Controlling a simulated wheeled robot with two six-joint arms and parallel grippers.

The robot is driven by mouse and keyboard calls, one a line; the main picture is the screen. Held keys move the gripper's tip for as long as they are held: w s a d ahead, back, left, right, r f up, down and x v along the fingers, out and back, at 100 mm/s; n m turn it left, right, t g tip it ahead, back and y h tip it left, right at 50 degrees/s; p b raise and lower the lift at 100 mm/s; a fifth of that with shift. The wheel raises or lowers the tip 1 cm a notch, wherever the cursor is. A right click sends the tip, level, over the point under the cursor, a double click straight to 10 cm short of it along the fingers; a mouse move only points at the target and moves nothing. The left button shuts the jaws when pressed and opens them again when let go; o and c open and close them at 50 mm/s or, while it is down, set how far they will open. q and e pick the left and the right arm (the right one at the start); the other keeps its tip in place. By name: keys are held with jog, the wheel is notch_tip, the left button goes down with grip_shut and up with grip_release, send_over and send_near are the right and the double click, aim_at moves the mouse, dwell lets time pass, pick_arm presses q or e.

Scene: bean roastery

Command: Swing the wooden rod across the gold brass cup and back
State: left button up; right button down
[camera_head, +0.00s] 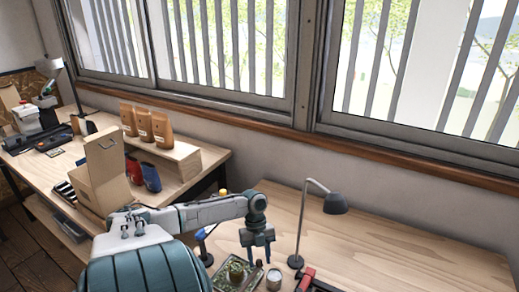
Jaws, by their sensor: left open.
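My left gripper (259,256) hangs fingers down over the right-hand table, its two blue fingers apart with nothing seen between them. Just below and left of it, a small roundish gold-green thing (236,273), perhaps the brass cup, sits on a dark green-patterned tray. A thin pale stick (254,274), perhaps the wooden rod, slants at the tray's right side, close under the fingers. Both are too small to tell surely. My right gripper is not in view.
A small grey round tin (274,280) stands right of the tray. A desk lamp (296,262) and a red-and-black object (306,278) stand further right. A wooden box (100,185) and brown bags (161,129) are on the left table. The right table's far right is clear.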

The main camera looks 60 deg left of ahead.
pick_arm(q)
jog(key=shift+a+r, duration=0.35)
jog(key=shift+r, duration=0.2)
jog(key=v, duration=0.9)
jog(key=shift+r+b, duration=0.3)
jog(key=shift+b, duration=0.05)
jog(key=shift+d, duration=0.1)
